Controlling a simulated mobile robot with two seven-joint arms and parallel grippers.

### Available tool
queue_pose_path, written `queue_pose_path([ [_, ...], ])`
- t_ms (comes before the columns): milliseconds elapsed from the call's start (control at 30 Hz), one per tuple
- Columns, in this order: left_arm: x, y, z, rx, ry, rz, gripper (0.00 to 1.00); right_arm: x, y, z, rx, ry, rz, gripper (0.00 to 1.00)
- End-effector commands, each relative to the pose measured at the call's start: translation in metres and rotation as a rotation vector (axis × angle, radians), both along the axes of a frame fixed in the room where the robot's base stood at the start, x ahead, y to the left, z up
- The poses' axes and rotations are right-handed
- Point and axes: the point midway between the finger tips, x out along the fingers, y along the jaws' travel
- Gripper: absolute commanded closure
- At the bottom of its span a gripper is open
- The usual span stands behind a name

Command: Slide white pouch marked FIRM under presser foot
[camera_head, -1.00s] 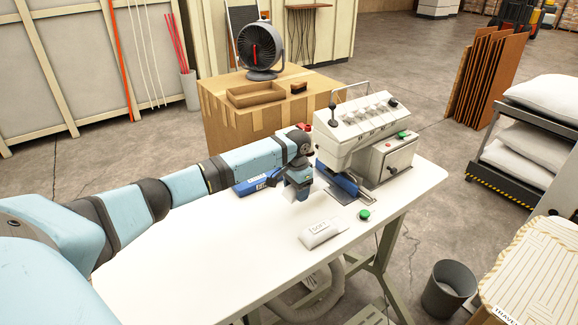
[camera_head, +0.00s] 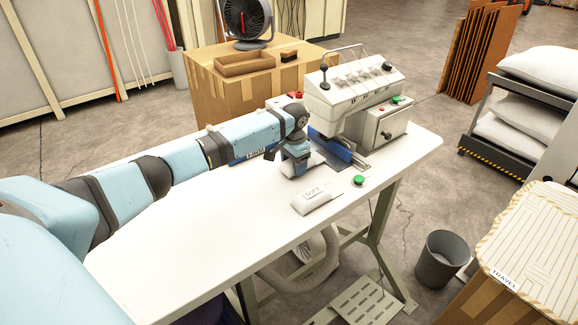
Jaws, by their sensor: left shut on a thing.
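My left gripper (camera_head: 295,171) is low over the white table, left of the sewing machine (camera_head: 355,95), with its fingers pointing down. It is shut on a white pouch (camera_head: 316,160), mostly hidden by the gripper; no marking on it can be read. The pouch's visible part lies just short of the blue piece (camera_head: 331,147) at the front of the machine. The presser foot itself is too small and hidden to make out. Another white pouch (camera_head: 315,198), marked SOFT, lies flat nearer the table's front edge. My right gripper is not in view.
A green button (camera_head: 359,181) sits right of the SOFT pouch. A blue box (camera_head: 248,157) with a pale label lies behind my left arm. A cardboard box (camera_head: 225,95) with a tray stands behind the table. The table's left front (camera_head: 190,270) is clear.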

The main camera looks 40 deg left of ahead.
Motion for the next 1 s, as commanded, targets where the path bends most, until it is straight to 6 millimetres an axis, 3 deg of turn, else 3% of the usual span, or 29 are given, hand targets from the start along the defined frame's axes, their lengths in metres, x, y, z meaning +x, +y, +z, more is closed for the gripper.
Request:
queue_pose_path([
  [500, 0.037, -0.011, -0.002, -0.002, 0.0, 0.001, 0.63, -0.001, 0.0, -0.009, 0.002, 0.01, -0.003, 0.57],
  [1000, 0.042, -0.012, -0.001, -0.001, 0.0, 0.0, 0.63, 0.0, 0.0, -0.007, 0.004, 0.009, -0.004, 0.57],
])
